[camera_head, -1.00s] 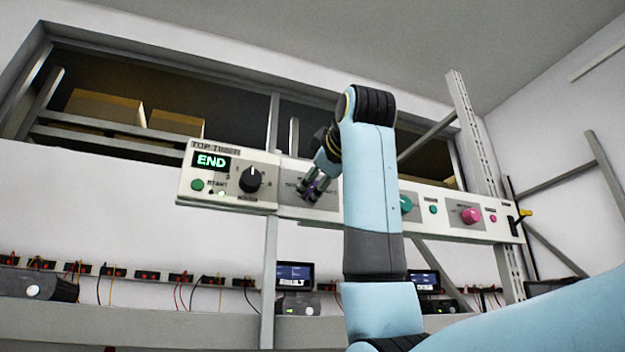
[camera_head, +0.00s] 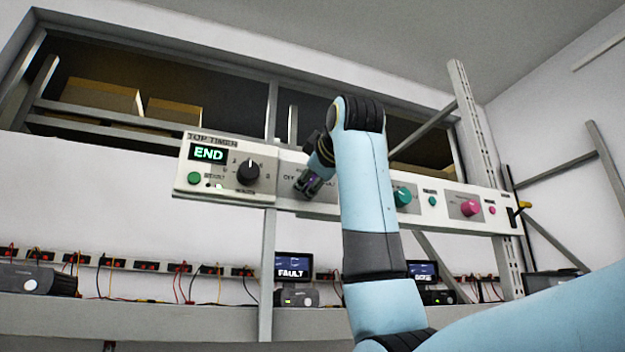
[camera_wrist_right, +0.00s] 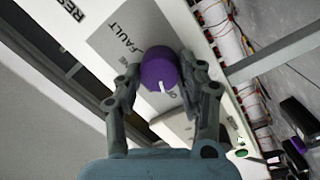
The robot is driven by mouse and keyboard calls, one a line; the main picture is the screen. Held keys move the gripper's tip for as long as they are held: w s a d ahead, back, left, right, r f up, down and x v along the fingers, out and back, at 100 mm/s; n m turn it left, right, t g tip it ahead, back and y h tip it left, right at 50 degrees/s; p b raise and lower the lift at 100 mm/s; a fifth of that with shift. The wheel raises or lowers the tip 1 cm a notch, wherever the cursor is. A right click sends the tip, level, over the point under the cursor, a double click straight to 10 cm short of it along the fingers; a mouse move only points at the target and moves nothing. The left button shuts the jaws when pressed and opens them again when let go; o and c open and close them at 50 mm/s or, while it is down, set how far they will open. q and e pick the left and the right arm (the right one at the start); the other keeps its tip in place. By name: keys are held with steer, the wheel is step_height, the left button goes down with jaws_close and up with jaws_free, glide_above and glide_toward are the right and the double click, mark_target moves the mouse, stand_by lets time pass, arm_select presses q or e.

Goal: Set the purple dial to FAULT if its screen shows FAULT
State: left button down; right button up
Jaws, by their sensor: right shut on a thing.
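The purple dial (camera_wrist_right: 158,68) sits on the grey plate of the white panel, with its white mark toward the lower, partly hidden label that starts "O". The FAULT label (camera_wrist_right: 125,40) is up and left of the dial in the right wrist view. My right gripper (camera_wrist_right: 158,80) is shut on the dial, one finger on each side. In the head view, the right gripper (camera_head: 306,186) covers most of the dial. A screen (camera_head: 292,267) below the panel reads FAULT. My left gripper is not in view.
The panel (camera_head: 285,200) also carries a timer display reading END (camera_head: 208,153), a black dial (camera_head: 248,171), a green button (camera_head: 194,178), a teal dial (camera_head: 402,197) and a pink dial (camera_head: 470,208). A second screen (camera_head: 422,271) has unclear text. Cables hang along the lower rack.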

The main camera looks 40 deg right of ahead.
stand_by(0.3)
steer(key=m+b, duration=0.1)
steer(key=m, duration=0.4)
steer(key=shift+d+m, duration=0.1)
steer(key=shift+m, duration=0.3)
steer(key=m+b, duration=0.1)
steer(key=m, duration=0.1)
steer(key=m+b, duration=0.1)
steer(key=m, duration=0.2)
steer(key=shift+r+g+y, duration=0.1)
steer(key=shift+g+y, duration=0.2)
steer(key=shift+y, duration=0.1)
steer(key=shift+d+m+b, duration=0.1)
steer(key=shift+m+b, duration=0.25)
steer(key=shift+m, duration=0.05)
steer(key=o, duration=1.2)
steer(key=shift+c, duration=0.2)
steer(key=shift+s+r, duration=0.1)
steer(key=shift+s, duration=0.05)
